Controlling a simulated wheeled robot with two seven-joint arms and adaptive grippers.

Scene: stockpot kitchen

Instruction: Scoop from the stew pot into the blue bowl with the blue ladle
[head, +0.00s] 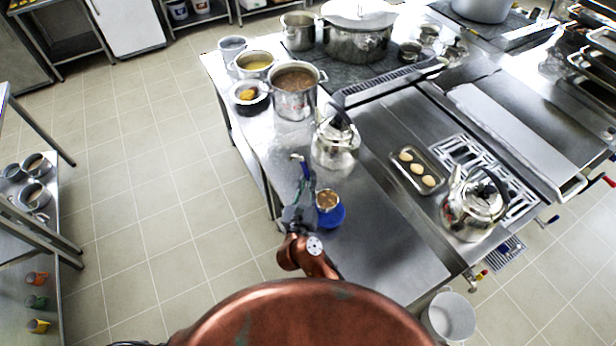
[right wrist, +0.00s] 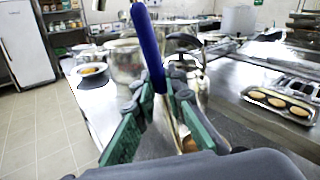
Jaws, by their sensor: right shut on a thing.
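The stew pot (head: 295,101), a steel pot full of brown stew, stands on the counter beyond my right gripper. My right gripper (head: 304,195) is shut on the blue ladle, whose blue handle (right wrist: 148,45) rises from between the green finger pads (right wrist: 160,105) in the right wrist view. The ladle's cup (head: 327,200) shows brown contents and appears over the blue bowl (head: 333,217), hiding part of it. I cannot tell whether cup and bowl touch. The blue bowl is on the counter right of my gripper. My left gripper is not in view.
A kettle (head: 335,150) stands between stew pot and bowl. A tray of pale round items (head: 419,170) and a second kettle (head: 474,205) are to the right. Counter right of the bowl is clear.

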